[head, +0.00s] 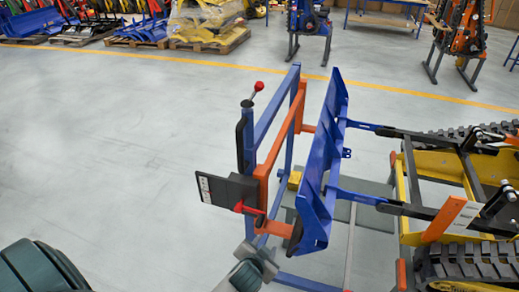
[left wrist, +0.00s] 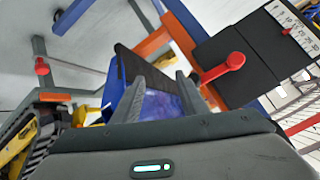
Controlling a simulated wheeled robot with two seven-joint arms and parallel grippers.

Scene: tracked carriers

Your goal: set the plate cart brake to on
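The plate cart is an upright blue and orange frame (head: 264,172) in the middle of the head view. On its near left side is a black box (head: 222,190) with a white scale strip and a red lever (head: 248,209). The box (left wrist: 250,50) and its red lever (left wrist: 222,68) show large in the left wrist view. A red-knobbed stick (head: 258,87) stands at the frame's top. I cannot tell which lever is the brake. My left gripper (head: 264,257) is below the red lever, apart from it. Its fingers (left wrist: 158,92) are apart and empty. My right gripper is out of view.
A blue plate (head: 322,160) stands just right of the frame, joined by arms to a yellow tracked carrier (head: 430,180). Open grey floor (head: 110,130) lies left. Loaded pallets (head: 205,35) and other machines stand beyond a yellow floor line.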

